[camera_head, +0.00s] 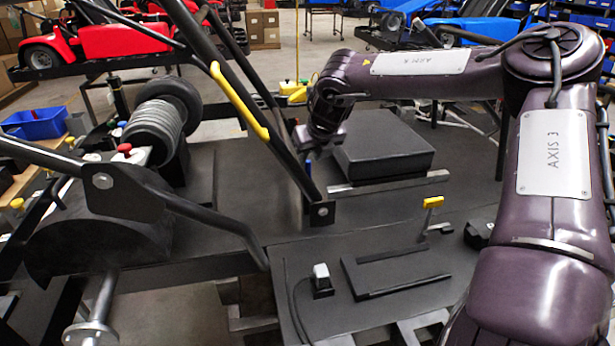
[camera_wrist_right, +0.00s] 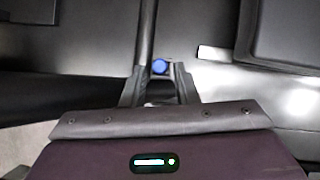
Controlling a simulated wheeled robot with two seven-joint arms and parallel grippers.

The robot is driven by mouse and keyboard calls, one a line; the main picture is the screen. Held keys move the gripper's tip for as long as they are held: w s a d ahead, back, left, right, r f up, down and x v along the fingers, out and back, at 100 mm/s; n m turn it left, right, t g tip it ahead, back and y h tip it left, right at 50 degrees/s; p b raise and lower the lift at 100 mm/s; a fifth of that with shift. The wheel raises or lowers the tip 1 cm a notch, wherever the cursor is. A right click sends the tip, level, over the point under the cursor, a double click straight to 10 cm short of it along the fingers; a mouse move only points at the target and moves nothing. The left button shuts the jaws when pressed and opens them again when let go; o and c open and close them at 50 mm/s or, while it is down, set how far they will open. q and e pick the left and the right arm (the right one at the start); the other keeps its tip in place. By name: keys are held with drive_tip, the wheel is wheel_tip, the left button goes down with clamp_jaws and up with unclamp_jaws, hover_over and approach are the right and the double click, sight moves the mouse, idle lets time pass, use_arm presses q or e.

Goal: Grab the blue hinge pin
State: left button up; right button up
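The blue hinge pin (camera_wrist_right: 160,66) shows in the right wrist view as a round blue head beside a dark bar. It sits at the mouth of my right gripper (camera_wrist_right: 160,72), between the two fingertips, with a small gap visible on each side. The fingers are apart and not closed on it. In the head view my right gripper (camera_head: 307,152) is at the slanted black bar (camera_head: 285,155), near the middle of the dark stand. A small blue spot of the pin (camera_head: 308,168) shows just below it. My left gripper is not in view.
A black box-shaped pad (camera_head: 382,148) stands just right of my right gripper. A slanted bar with a yellow grip (camera_head: 240,101) rises on the left. A wheel with a spring (camera_head: 155,125) stands farther left. A yellow-topped clamp (camera_head: 432,203) and a white-topped block (camera_head: 321,280) are nearer.

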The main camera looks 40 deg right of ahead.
drive_tip(key=shift+w+d+f, duration=0.1)
drive_tip(key=shift+w+f, duration=0.15)
drive_tip(key=shift+f, duration=0.3)
clamp_jaws()
drive_tip(key=shift+r, duration=0.15)
